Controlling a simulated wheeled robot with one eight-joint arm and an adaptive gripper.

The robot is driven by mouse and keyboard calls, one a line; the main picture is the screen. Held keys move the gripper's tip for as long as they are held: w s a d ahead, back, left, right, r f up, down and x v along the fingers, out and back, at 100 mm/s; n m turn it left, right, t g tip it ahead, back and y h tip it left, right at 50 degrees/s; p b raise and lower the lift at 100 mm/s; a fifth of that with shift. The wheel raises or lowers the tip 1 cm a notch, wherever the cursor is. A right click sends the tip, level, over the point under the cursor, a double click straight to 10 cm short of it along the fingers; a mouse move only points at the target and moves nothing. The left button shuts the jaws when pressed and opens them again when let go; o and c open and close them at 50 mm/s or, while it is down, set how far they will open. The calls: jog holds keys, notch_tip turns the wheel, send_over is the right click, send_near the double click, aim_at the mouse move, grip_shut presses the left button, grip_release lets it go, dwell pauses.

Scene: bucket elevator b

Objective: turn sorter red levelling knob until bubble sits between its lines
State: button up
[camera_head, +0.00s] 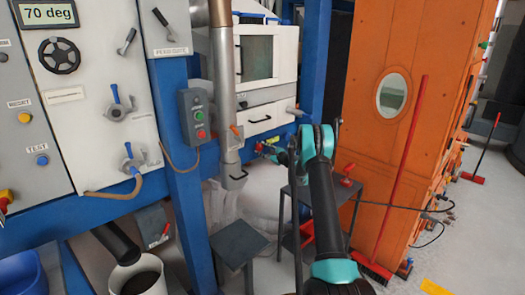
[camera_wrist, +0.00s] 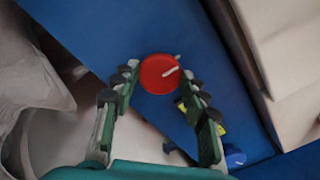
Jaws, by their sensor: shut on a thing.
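The red knob (camera_wrist: 159,74) is a round disc with a pale mark near its edge, in front of a blue beam in the wrist view. My gripper (camera_wrist: 160,76) has its two fingertips on either side of it and is shut on it. In the head view my gripper (camera_head: 270,151) reaches the lower front of the white sorter (camera_head: 262,92), where the knob is too small to make out surely. A yellow-green piece (camera_wrist: 221,129), perhaps the level, is partly hidden behind the right finger. No bubble or lines can be read.
A grey pipe (camera_head: 222,80) stands just left of the sorter. A grey stand (camera_head: 325,192) is beside my arm, and a small grey table (camera_head: 238,240) is in front. An orange cabinet (camera_head: 390,50) with a red broom (camera_head: 405,165) is on the right.

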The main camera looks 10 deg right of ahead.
jog(key=shift+n, duration=0.9)
jog(key=o, duration=1.1)
jog(key=shift+o, duration=0.2)
jog(key=shift+s+d, duration=0.1)
jog(key=v, duration=1.1)
jog(key=shift+s+d, duration=0.15)
jog(key=shift+s, duration=0.2)
